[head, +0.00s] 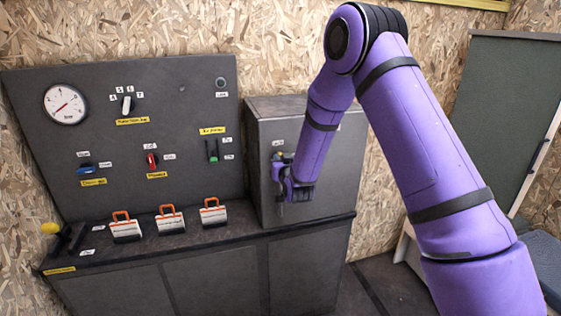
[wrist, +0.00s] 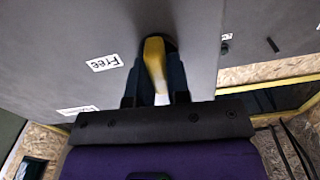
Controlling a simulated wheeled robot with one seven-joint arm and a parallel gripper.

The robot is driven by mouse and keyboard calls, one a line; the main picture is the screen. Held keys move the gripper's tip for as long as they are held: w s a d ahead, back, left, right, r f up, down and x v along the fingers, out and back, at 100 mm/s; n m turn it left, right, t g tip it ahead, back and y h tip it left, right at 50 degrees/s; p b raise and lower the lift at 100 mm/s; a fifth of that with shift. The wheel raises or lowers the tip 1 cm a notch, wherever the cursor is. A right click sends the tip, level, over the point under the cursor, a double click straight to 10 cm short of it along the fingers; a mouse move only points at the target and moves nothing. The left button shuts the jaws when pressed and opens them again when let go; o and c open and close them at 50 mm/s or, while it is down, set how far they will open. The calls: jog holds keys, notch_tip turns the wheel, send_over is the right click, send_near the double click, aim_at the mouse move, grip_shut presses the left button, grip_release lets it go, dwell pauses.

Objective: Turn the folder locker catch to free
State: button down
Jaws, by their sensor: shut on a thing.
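The folder locker (head: 335,128) is the grey box to the right of the control panel. Its yellow catch (wrist: 154,62) shows in the wrist view between the two dark fingers of my gripper (wrist: 153,84). The gripper is shut on the catch, close to the grey locker face. A "Free" label (wrist: 105,63) lies left of the catch in the wrist view, and a second white label (wrist: 77,110), its text unreadable, is lower left. In the head view my gripper (head: 279,165) is at the locker front and largely hides the catch.
The panel (head: 190,100) left of the locker carries a gauge (head: 66,104), a red switch (head: 151,160), a blue switch (head: 84,170) and a green switch (head: 212,151). Orange-handled padlock-like blocks (head: 171,220) stand on the ledge below. A green board (head: 495,110) is at right.

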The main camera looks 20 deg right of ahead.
jog(key=m, duration=0.4)
jog(key=shift+d, duration=0.15)
jog(key=m, duration=0.4)
jog(key=shift+d+f+m, duration=0.1)
jog(key=shift+f+m, duration=0.05)
jog(key=shift+m, duration=0.15)
jog(key=m, duration=0.3)
jog(key=shift+d+f+m, duration=0.1)
jog(key=shift+m, duration=0.2)
jog(key=m, duration=0.4)
jog(key=shift+f+m, duration=0.15)
jog(key=shift+m, duration=0.15)
jog(key=c, duration=1.1)
grip_release()
jog(key=shift+s, duration=0.1)
